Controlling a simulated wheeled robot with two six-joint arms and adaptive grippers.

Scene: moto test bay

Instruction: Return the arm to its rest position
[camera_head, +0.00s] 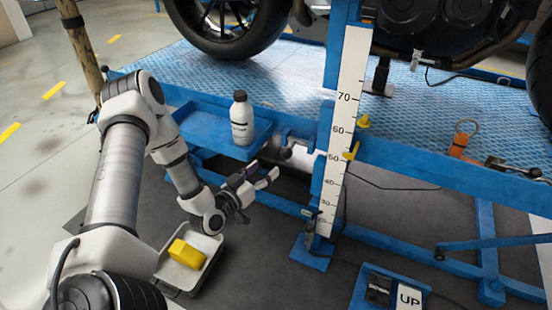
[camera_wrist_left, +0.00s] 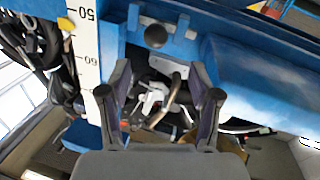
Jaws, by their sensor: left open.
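My left arm comes in from the left in the head view, bent at the elbow and reaching forward and down. My left gripper (camera_head: 258,184) is open, with nothing seen between its fingers. It is in front of the blue lift frame, left of the white height scale (camera_head: 345,110) and below the blue side tray (camera_head: 205,128). In the left wrist view the two dark fingers of the gripper (camera_wrist_left: 160,90) stand apart, with the blue frame and the scale beyond them. My right gripper is not in view.
A white bottle (camera_head: 241,118) stands on the side tray. A grey bin (camera_head: 208,270) holding a yellow block (camera_head: 187,253) is below my left forearm. A motorcycle wheel (camera_head: 225,30) rests on the blue platform (camera_head: 290,75). An UP pedal box (camera_head: 408,297) is at lower right.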

